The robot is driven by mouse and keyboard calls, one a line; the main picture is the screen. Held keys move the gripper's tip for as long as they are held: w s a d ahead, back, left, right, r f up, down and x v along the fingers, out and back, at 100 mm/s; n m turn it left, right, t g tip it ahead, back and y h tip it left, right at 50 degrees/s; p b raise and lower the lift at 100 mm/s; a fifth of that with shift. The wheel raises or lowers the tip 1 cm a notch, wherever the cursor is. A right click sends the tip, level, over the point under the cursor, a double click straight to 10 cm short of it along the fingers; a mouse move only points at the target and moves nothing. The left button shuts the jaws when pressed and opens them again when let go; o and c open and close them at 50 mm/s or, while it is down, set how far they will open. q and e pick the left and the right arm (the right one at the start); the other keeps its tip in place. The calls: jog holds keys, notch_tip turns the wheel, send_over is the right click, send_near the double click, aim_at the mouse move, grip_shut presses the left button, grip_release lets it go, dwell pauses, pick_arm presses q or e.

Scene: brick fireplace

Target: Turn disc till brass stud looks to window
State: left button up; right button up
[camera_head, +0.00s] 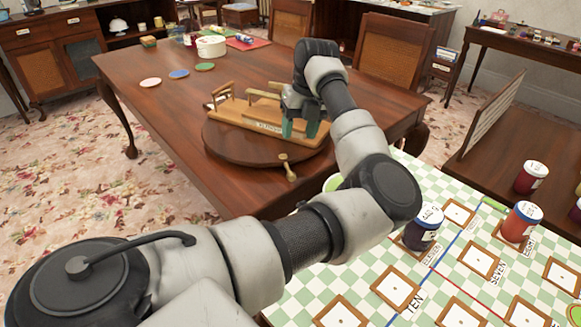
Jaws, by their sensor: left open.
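The disc (232,148) is a dark round wooden turntable on the brown table. A brass stud (288,168) sticks out at its near right edge, toward the bottom of the picture. A light wooden stand (238,112) with rails and a lettered front strip sits on the disc. My left gripper (299,128) is open, with its teal fingertips pointing down over the right part of the disc, above and behind the stud. It hides the right end of the stand. I cannot tell whether the fingers touch anything. No window shows. My right gripper is not in view.
The brown table (165,105) holds several round coasters and a white tin (211,46). A green checked board (455,240) with wooden frames and jars, including a dark jar (422,228), lies at the near right. Chairs (392,50) stand behind the table.

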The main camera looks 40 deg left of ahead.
aim_at(289, 169)
pick_arm(q)
jog(key=f, duration=0.3)
jog(key=s+f, duration=0.1)
jog(key=f, duration=0.3)
jog(key=s+a+f, duration=0.1)
jog(key=f, duration=0.2)
jog(key=shift+f, duration=0.25)
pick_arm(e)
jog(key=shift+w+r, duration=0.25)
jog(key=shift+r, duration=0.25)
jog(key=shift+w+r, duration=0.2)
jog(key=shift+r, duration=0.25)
pick_arm(q)
jog(key=shift+c, duration=0.2)
grip_shut()
